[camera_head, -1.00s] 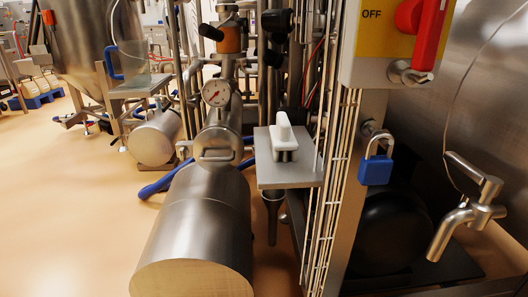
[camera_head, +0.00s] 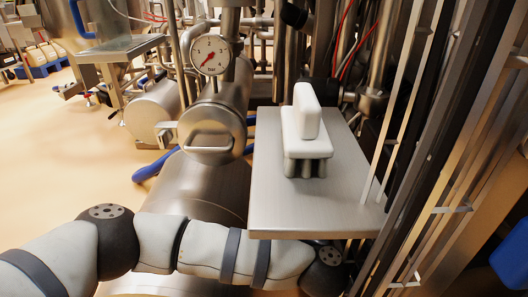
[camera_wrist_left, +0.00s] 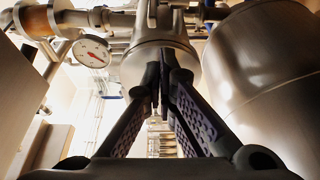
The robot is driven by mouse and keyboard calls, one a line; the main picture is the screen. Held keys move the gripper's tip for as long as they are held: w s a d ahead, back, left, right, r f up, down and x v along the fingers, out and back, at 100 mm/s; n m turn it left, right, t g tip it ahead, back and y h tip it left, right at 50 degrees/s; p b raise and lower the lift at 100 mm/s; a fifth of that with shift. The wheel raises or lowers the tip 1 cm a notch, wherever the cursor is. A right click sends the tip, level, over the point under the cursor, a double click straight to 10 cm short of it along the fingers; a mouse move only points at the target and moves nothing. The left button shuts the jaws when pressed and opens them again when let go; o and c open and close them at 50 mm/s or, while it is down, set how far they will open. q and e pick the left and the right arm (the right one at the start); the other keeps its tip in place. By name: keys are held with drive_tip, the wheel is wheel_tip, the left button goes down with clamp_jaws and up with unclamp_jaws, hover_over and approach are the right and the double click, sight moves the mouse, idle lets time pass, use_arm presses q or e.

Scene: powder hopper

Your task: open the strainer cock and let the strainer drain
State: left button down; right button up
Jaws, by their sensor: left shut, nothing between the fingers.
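A steel strainer body (camera_head: 210,130) with a bar handle on its round end stands below a pressure gauge (camera_head: 211,55) in the head view. I cannot pick out the strainer cock with certainty. My left arm (camera_head: 215,247) comes in from the left, and its end passes under the steel shelf (camera_head: 270,205), so the gripper is hidden there. In the left wrist view my left gripper (camera_wrist_left: 160,100) is shut and empty, with its fingertips in front of a steel cylinder (camera_wrist_left: 158,35). The gauge also shows in this view (camera_wrist_left: 92,52). My right gripper is not in view.
A white block-shaped object (camera_head: 305,135) stands on the shelf. Steel rails and cable runs (camera_head: 455,150) close off the right side. Open floor (camera_head: 65,160) is at the left.

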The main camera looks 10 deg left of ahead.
use_arm(q)
drive_tip(key=b+x, duration=0.2)
drive_tip(key=x, duration=0.2)
drive_tip(key=b+x, duration=0.1)
drive_tip(key=x, duration=0.3)
drive_tip(key=shift+w+a+r+b, duration=0.15)
drive_tip(key=shift+a+r+b, duration=0.05)
drive_tip(key=shift+a+b, duration=0.2)
drive_tip(key=shift+w+a+r, duration=0.15)
drive_tip(key=shift+w+a, duration=0.05)
drive_tip(key=shift+w, duration=0.1)
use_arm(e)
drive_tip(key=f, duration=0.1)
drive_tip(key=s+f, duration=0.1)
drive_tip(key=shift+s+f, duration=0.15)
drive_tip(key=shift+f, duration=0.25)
use_arm(q)
drive_tip(key=shift+d, duration=0.1)
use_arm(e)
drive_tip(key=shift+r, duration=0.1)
use_arm(q)
drive_tip(key=shift+d+p, duration=0.3)
drive_tip(key=shift+p, duration=0.15)
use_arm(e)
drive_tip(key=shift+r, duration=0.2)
